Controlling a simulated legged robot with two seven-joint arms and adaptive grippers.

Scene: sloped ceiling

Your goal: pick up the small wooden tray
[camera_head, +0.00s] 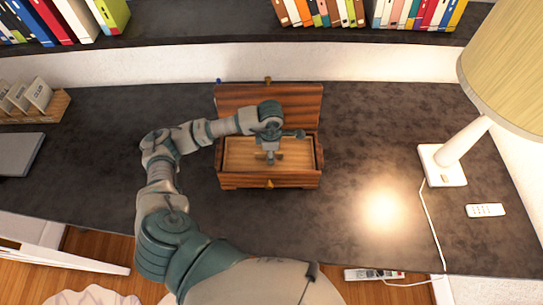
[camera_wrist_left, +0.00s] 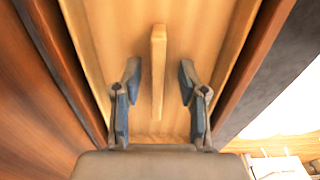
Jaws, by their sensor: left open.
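The small wooden tray (camera_head: 294,158) is light wood and sits inside an open darker wooden box (camera_head: 245,181) on the desk. In the left wrist view the tray (camera_wrist_left: 205,35) fills the middle, and a thin upright handle bar (camera_wrist_left: 158,50) runs along its centre. My left gripper (camera_head: 269,156) is over the tray, pointing down into the box. Its fingers (camera_wrist_left: 159,72) are open, one on each side of the handle with gaps on both sides. Part of the tray is hidden by my arm in the head view. My right gripper is not seen.
The box lid (camera_head: 240,98) stands open at the back. A lamp (camera_head: 450,165) and a white remote (camera_head: 485,210) are on the right. A card holder (camera_head: 40,110) and a grey flat object (camera_head: 18,153) are on the left. Desk beside the box is clear.

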